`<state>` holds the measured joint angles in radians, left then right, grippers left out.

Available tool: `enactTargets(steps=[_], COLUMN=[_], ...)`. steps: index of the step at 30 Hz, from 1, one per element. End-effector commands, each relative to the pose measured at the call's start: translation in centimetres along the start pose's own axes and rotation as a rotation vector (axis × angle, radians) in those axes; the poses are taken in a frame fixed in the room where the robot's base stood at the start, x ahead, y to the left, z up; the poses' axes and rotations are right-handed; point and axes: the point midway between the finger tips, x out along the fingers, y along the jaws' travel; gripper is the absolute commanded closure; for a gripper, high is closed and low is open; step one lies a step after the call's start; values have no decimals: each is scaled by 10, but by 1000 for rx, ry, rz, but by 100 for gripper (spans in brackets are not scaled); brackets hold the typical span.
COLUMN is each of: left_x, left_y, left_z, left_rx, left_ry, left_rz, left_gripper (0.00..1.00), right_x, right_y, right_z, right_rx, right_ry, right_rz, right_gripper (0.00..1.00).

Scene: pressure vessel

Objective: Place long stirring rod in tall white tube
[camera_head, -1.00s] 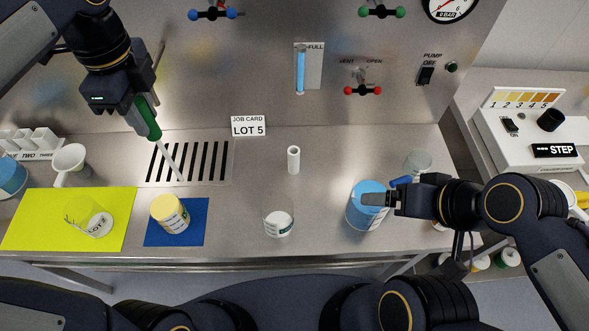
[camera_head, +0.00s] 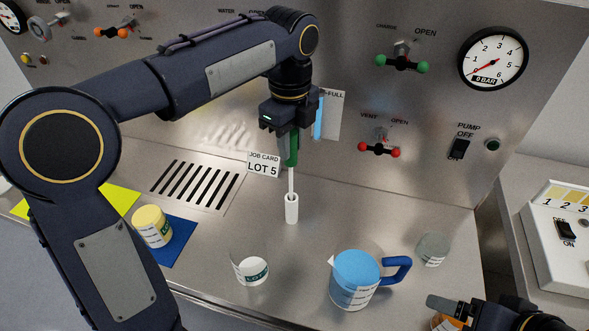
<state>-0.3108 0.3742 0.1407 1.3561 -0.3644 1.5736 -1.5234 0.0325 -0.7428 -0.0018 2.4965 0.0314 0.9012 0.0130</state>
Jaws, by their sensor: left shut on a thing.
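My left gripper (camera_head: 287,142) is shut on the green handle of the long stirring rod (camera_head: 291,178) and holds it upright. The rod's pale shaft points straight down at the tall white tube (camera_head: 291,210), which stands upright on the steel bench. The shaft's lower end meets the tube's open mouth in the picture; I cannot tell whether the tip is inside or just behind or above the rim.
A jug of blue liquid (camera_head: 355,278) stands right of the tube, with a clear beaker (camera_head: 433,249) beyond it. A labelled glass beaker (camera_head: 252,268) is in front. A yellow-filled jar (camera_head: 152,226) sits on a blue mat (camera_head: 172,247). The job card (camera_head: 264,164) stands behind.

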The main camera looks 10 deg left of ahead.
Motion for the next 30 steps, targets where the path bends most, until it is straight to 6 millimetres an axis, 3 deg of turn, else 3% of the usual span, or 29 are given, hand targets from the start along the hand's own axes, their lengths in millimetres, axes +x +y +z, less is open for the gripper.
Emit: enactTargets(steps=[10, 23, 24, 28, 30], left_x=[41, 49, 48, 48, 48], left_y=[0, 0, 0, 0, 0], left_z=[0, 0, 0, 0, 0], left_rx=[1, 0, 0, 0, 0], left_ry=[0, 0, 0, 0, 0], left_rz=[1, -1, -1, -1, -1], left_gripper=[99, 99, 72, 55, 54], right_x=[0, 2, 2, 2, 2], right_y=[0, 1, 1, 1, 1], right_z=[0, 1, 1, 1, 1], right_rx=[0, 0, 0, 0, 0], right_ry=[0, 0, 0, 0, 0], right_rz=[0, 0, 0, 0, 0], right_gripper=[13, 13, 13, 13, 13])
